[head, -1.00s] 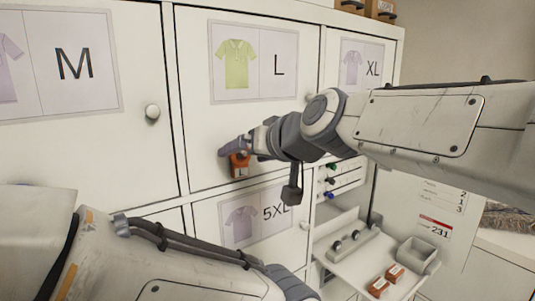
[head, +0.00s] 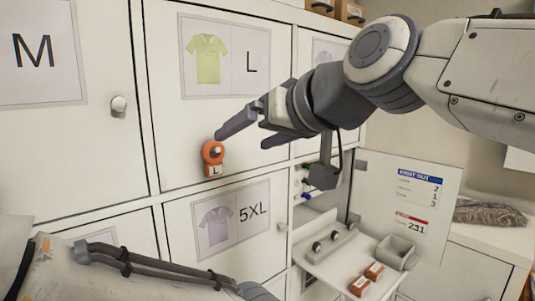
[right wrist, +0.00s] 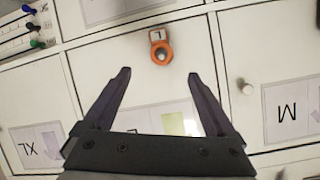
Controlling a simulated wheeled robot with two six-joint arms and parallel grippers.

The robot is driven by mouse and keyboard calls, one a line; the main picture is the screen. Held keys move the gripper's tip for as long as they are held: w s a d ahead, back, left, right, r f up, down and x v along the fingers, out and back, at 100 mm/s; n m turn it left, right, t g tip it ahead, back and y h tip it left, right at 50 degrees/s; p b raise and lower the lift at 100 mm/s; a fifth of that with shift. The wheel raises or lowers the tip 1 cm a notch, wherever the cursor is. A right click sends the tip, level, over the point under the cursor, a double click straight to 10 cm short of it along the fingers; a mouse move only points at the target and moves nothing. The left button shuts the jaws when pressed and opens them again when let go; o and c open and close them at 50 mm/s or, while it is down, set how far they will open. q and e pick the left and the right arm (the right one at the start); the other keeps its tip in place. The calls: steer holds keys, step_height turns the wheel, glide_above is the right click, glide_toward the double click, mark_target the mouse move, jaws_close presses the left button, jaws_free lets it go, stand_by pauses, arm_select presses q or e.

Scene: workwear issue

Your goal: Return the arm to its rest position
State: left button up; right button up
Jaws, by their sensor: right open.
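My right gripper (head: 243,133) is open and empty in front of the L locker door (head: 175,136), with its two dark fingers apart. An orange tag marked L (head: 213,168) hangs on the knob of that door, just left of and below the fingertips. In the right wrist view the tag (right wrist: 160,46) sits beyond the open fingers (right wrist: 158,75), with nothing between them. My left arm shows at the lower left of the head view, but its gripper is not in view.
Closed lockers marked M (head: 70,140) and 5XL (head: 235,250) stand around the L door. At the right, a fold-down shelf (head: 335,270) holds several orange tags (head: 360,286) and a grey bin (head: 396,251). A notice panel (head: 400,210) stands beside it.

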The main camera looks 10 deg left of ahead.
steer(key=w+d+f+m+g+h, duration=0.1)
steer(key=w+d+f+m+h, duration=0.15)
steer(key=d+f, duration=0.65)
steer(key=w+d+f+m+h, duration=0.1)
steer(key=w+d+f+h, duration=0.3)
steer(key=f, duration=0.8)
steer(key=s+d+f+m+g+h, duration=0.1)
steer(key=s+d+f+g+h, duration=0.15)
steer(key=d+f, duration=0.55)
steer(key=s+d+f+m+g+h, duration=0.15)
steer(key=s+d+f, duration=0.35)
steer(key=f, duration=0.5)
steer(key=s+d+f, duration=0.4)
steer(key=s+a+r+n+g+y+b, duration=0.1)
steer(key=s+a+n+g+b, duration=0.2)
steer(key=s+a, duration=1)
steer(key=n+b, duration=0.1)
steer(key=n, duration=0.2)
steer(key=shift+s+r, duration=0.35)
steer(key=shift+s, duration=0.05)
